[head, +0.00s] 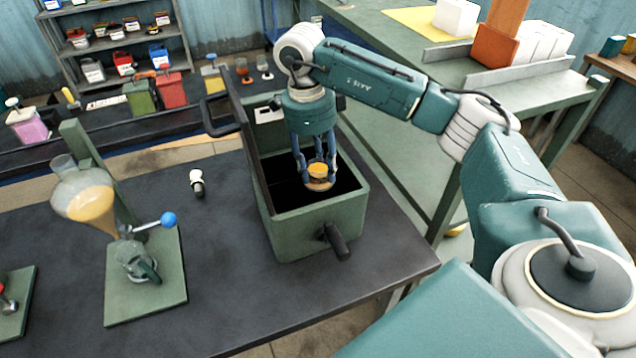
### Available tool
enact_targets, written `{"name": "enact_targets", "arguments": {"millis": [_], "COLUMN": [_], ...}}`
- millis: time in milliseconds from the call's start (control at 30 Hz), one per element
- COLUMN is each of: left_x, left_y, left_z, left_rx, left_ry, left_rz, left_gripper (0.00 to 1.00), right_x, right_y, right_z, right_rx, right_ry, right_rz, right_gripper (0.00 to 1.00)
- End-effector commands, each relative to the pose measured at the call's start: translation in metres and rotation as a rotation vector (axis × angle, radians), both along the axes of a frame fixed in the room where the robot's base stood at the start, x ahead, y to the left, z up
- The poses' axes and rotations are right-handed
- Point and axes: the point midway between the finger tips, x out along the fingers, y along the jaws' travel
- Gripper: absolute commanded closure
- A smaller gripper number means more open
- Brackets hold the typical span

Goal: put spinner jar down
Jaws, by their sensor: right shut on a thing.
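The spinner jar (319,178) is a small clear jar with amber contents. My right gripper (318,168) points down with its fingers around the jar and is shut on it. The jar is over the open mouth of a green box (318,226) with a dark inside, a raised lid on its left and a black handle at its front. I cannot tell whether the jar touches anything inside the box. My left gripper does not show.
A stand with a glass separating funnel (90,200) of amber liquid and a blue-knobbed lever is at left. The dark table (230,290) is clear in front. A green bench (410,130) stands behind right.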

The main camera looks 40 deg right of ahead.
Motion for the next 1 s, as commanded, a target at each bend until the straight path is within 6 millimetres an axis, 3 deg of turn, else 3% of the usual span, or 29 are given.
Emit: {"name": "enact_targets", "arguments": {"millis": [200,500,833,867,933,1000], "left_x": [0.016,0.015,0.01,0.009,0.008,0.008], "left_y": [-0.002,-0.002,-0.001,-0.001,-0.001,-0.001], "left_z": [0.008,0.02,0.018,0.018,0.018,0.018], "left_rx": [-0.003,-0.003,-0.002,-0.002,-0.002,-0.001], "left_ry": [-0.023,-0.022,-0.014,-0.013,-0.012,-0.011], "left_rz": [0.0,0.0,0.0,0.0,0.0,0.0], "left_gripper": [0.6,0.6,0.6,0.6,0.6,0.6], "right_x": [0.0,0.0,0.0,0.0,0.0,0.0], "right_y": [0.0,0.0,0.0,0.0,0.0,0.0], "right_z": [-0.016,-0.052,-0.058,-0.058,-0.058,-0.058], "right_rx": [0.0,0.0,-0.001,0.0,0.0,0.0], "right_ry": [0.0,0.001,-0.001,0.0,0.0,0.0], "right_rz": [-0.001,-0.001,-0.001,0.0,0.0,0.0], "right_gripper": [0.9,0.9,0.9,0.57,0.43,0.41]}}
